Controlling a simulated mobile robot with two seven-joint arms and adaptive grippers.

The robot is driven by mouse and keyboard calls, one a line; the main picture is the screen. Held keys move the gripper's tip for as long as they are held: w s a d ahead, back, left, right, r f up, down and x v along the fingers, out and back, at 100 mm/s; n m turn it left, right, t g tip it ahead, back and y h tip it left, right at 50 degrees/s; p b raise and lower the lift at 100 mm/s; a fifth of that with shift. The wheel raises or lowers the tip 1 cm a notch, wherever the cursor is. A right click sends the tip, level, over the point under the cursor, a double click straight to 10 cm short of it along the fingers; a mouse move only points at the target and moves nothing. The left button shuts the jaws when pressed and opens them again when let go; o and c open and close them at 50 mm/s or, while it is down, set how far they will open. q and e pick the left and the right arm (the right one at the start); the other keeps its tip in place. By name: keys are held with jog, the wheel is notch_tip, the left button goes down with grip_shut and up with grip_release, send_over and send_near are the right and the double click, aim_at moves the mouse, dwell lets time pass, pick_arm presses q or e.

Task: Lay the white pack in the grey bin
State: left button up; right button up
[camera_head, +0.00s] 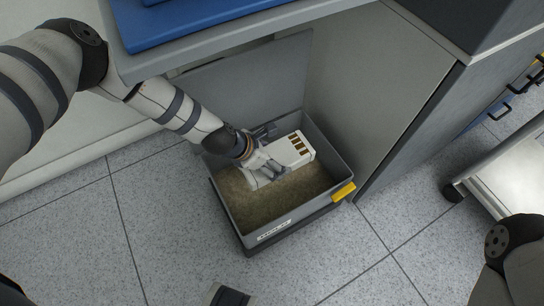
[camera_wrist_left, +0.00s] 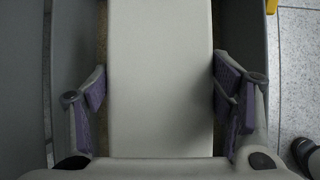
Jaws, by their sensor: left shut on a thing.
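The white pack (camera_head: 289,150) is a pale box with several gold contacts on one end. It is inside the outline of the grey bin (camera_head: 254,231), toward its back wall; I cannot tell if it touches the bottom. The bin has a brown lining and a yellow tab at its right corner. My left gripper (camera_head: 268,170) reaches down into the bin, shut on the pack. In the left wrist view the pack (camera_wrist_left: 160,80) fills the middle, with a purple-padded finger of my left gripper (camera_wrist_left: 162,100) on each side.
The bin stands on the speckled tile floor under a grey counter (camera_head: 230,28) with a blue mat (camera_head: 190,22) on top. A cabinet panel (camera_head: 375,90) is close behind and right. A wheeled cart (camera_head: 505,175) stands at the right. Floor in front is mostly clear.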

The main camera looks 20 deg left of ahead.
pick_arm(q)
jog(key=shift+f+b, duration=1.9)
jog(key=shift+f, duration=0.65)
pick_arm(e)
jog(key=shift+s+a+f+g, duration=0.15)
jog(key=shift+s+f, duration=0.1)
jog(key=shift+f, duration=0.55)
jog(key=shift+s+f+g, duration=0.15)
jog(key=shift+s+f, duration=0.1)
jog(key=shift+f, duration=0.55)
pick_arm(q)
jog(key=shift+f+b, duration=3.4)
jog(key=shift+f, duration=1.2)
pick_arm(e)
jog(key=shift+g, duration=0.8)
jog(key=shift+s+f, duration=0.45)
jog(key=shift+f, duration=0.35)
jog(key=shift+s+f, duration=0.5)
jog(key=shift+f, duration=0.25)
jog(key=shift+s+f, duration=0.45)
jog(key=shift+f, duration=0.35)
